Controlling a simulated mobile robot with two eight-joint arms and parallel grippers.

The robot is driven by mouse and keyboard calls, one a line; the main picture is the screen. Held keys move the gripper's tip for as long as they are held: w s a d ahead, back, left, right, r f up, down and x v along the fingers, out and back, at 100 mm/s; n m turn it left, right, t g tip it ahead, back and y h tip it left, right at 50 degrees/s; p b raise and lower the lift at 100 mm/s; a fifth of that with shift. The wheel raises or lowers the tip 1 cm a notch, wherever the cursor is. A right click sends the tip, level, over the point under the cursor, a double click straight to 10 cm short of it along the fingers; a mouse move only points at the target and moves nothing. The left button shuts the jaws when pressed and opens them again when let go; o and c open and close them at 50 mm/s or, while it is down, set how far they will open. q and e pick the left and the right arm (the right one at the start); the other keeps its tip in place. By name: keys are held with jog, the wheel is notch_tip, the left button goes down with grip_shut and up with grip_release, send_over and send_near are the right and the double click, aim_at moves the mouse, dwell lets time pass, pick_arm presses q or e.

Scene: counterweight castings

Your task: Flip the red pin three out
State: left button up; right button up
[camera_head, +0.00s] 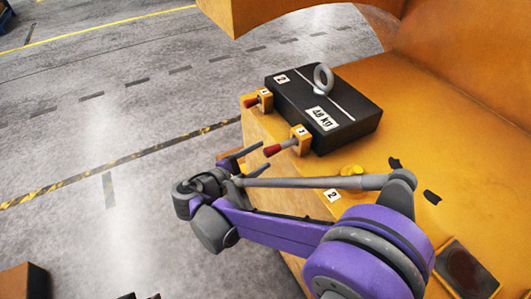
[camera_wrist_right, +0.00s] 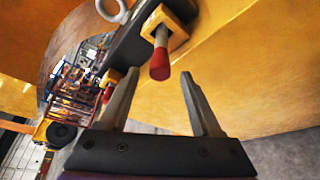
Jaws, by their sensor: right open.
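A red-tipped pin (camera_head: 272,150) sticks out of a small yellow block (camera_head: 301,140) at the near corner of the black casting (camera_head: 335,110). A second red-tipped pin (camera_head: 251,103) sits in a similar block further back. My right gripper (camera_head: 257,155) is open and empty just off the near pin's red end. In the right wrist view, that red end (camera_wrist_right: 160,66) shows between the open fingertips (camera_wrist_right: 160,75), with no clear contact. My left gripper is not in view.
The casting, marked 48 KG, has a grey lifting eye (camera_head: 323,77) and rests on a yellow body (camera_head: 410,130). A yellow knob (camera_head: 351,170) stands near my right arm. Open concrete floor (camera_head: 110,120) lies to the left.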

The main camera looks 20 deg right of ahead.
jog(key=v, duration=0.7)
jog(key=shift+a, duration=0.15)
jog(key=shift+s, duration=0.1)
jog(key=s+d+f+m+g+y+p, duration=0.2)
jog(key=s+d+f+m+y, duration=0.15)
jog(key=s+d+y, duration=0.35)
jog(key=s+a+f+m+t+y+p, duration=0.1)
jog(key=s+a+f+m+y+p, duration=0.1)
jog(key=s+m+y, duration=0.5)
jog(key=shift+s+f+m+p, duration=0.35)
jog(key=shift+s+m+p, duration=0.1)
jog(key=shift+s, duration=0.75)
